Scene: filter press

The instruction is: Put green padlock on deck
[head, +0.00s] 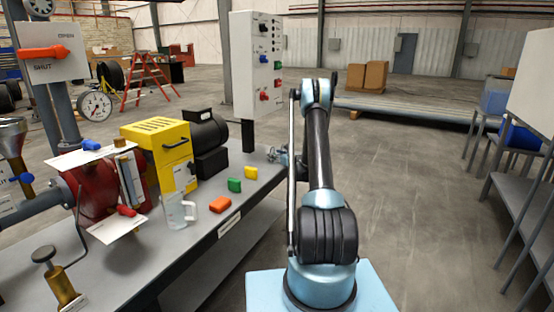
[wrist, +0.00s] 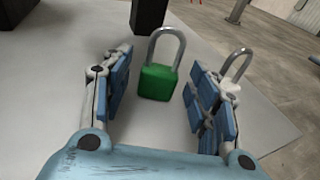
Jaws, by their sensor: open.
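The green padlock (wrist: 157,82) has a grey metal shackle and shows in the wrist view with its shackle up. It appears to stand on the grey deck (wrist: 60,75), near the foot of a black post. My gripper (wrist: 160,105) is open, with one blue-padded finger on each side of the padlock and a visible gap to each. In the head view my gripper (head: 278,155) is small, at the far end of the deck (head: 200,240); the padlock cannot be made out clearly there.
A second padlock (wrist: 234,75) with a pale body is partly hidden behind the right finger. Orange (head: 220,204), green (head: 235,185) and yellow (head: 250,172) blocks lie along the deck edge. A control panel (head: 257,65) stands above my gripper. A clear jug (head: 178,210) stands further left.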

